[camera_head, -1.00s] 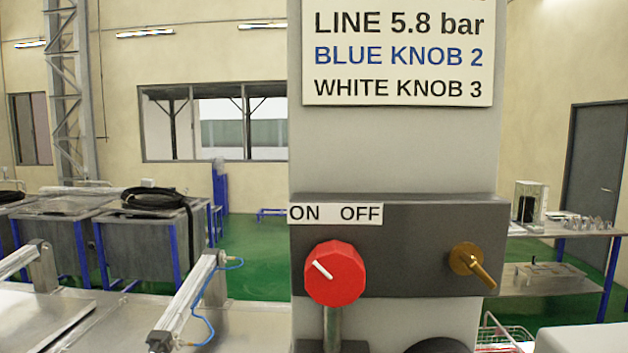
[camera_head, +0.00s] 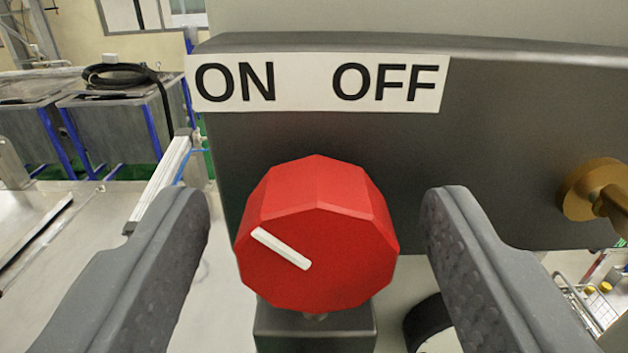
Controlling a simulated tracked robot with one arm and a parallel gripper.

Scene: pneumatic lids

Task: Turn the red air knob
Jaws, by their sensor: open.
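The red air knob (camera_head: 335,215) is a faceted red dial in the middle of the view, mounted on a dark grey panel (camera_head: 500,130). Its white pointer mark (camera_head: 281,249) slants to the upper left, toward the ON side of the label. The white ON / OFF label (camera_head: 318,84) is above the knob. My gripper (camera_head: 318,225) is open, with one grey finger on each side of the knob. A gap shows between each finger and the knob; I cannot tell how deep the fingers reach beside it.
A brass valve handle (camera_head: 597,190) sticks out of the panel at the right. A dark block (camera_head: 314,328) is below the knob. A metal table with a cylinder (camera_head: 165,185) stands at the left, and a wire basket (camera_head: 590,300) is at lower right.

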